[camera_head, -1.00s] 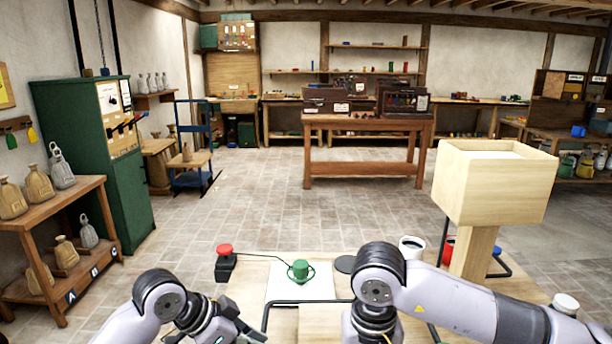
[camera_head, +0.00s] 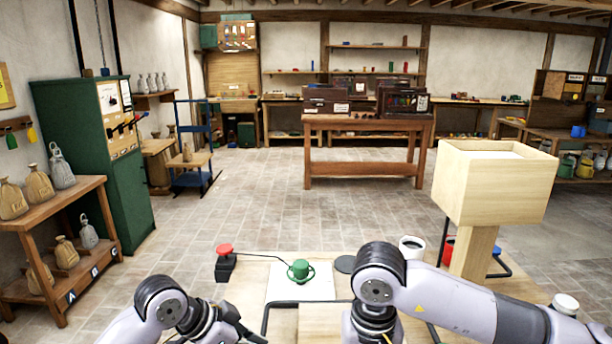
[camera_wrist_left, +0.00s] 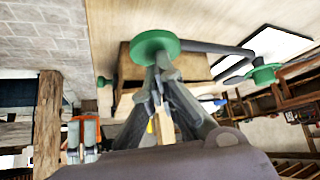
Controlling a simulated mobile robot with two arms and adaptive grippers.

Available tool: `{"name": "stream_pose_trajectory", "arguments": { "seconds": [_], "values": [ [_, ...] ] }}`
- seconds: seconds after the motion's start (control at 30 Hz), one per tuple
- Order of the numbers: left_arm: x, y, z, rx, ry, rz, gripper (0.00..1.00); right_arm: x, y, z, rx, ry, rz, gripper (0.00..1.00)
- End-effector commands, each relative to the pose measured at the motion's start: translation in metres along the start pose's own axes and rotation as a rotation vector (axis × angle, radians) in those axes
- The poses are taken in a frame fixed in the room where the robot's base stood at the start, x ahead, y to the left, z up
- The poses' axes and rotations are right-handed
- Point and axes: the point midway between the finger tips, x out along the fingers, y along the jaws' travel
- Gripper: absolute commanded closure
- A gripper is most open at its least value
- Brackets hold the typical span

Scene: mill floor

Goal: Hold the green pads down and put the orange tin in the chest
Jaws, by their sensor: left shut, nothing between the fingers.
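In the left wrist view, a round green pad (camera_wrist_left: 155,44) sits at the end of a dark bar, close to a wooden box (camera_wrist_left: 188,68). My left gripper (camera_wrist_left: 161,68) is shut and empty, its fingertips at the pad and seemingly touching it. In the head view it is largely cut off at the bottom edge. A second green round thing (camera_wrist_left: 264,75) shows farther right in the wrist view. I cannot make out the orange tin for certain; a small orange and grey thing (camera_wrist_left: 82,132) shows at lower left there. My right gripper is below the head view.
A wooden bin (camera_head: 495,190) on a post stands at right.

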Motion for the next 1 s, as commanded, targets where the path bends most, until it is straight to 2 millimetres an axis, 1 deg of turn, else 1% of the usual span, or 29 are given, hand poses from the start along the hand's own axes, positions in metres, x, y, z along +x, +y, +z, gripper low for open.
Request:
{"name": "stream_pose_trajectory", "arguments": {
  "seconds": [0.03, 0.43, 1.0],
  "values": [
    [0.003, 0.001, 0.003, -0.002, -0.004, 0.003, 1.0, 0.0, 0.0, 0.0, 0.0, 0.0, 0.0, 0.86],
    [0.015, 0.001, 0.013, -0.001, -0.007, 0.004, 1.0, 0.0, 0.0, 0.0, 0.0, 0.0, 0.0, 0.86],
    [0.029, 0.001, 0.023, -0.001, -0.006, 0.003, 1.0, 0.0, 0.0, 0.0, 0.0, 0.0, 0.0, 0.86]
  ]
}}
